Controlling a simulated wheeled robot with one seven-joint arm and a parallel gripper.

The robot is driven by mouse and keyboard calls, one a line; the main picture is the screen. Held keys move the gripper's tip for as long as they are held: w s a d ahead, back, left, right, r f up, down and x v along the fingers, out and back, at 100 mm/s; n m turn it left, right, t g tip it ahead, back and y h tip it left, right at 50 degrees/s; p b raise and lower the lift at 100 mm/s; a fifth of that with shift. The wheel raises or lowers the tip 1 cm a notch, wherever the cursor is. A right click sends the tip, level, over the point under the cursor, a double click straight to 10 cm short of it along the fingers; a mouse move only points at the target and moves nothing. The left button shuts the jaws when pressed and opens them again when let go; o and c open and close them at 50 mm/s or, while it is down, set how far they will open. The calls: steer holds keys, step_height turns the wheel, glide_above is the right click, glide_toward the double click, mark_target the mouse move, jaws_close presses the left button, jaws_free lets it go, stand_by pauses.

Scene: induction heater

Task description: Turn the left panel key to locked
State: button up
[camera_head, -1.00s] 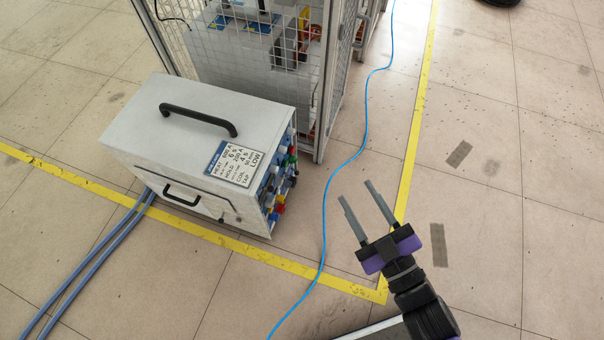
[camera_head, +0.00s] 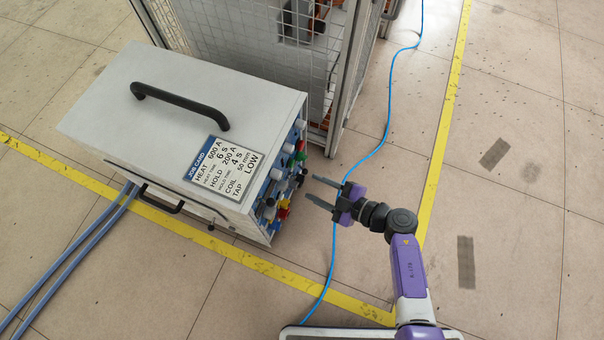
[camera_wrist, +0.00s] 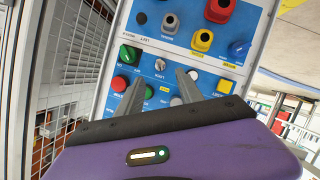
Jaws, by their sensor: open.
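The white heater box (camera_head: 185,90) stands on the floor with its blue control panel (camera_head: 268,196) facing my gripper (camera_head: 309,188). In the wrist view the panel (camera_wrist: 190,58) fills the upper middle. My gripper (camera_wrist: 159,77) is open and empty, its two fingers pointing at the lower part of the panel. A small silver control (camera_wrist: 160,65) shows between the fingertips.
A wire mesh cage (camera_head: 300,60) stands right behind the box. A blue cable (camera_head: 374,149) runs along the floor near my gripper. Yellow floor tape (camera_head: 445,120) and bare floor lie to the right. Blue-grey hoses (camera_head: 75,262) are at the left.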

mark_target(295, 178)
steer(key=b+x, duration=0.3)
steer(key=x, duration=0.4)
steer(key=shift+w+a+f, duration=0.1)
steer(key=shift+f, duration=0.05)
jaws_close()
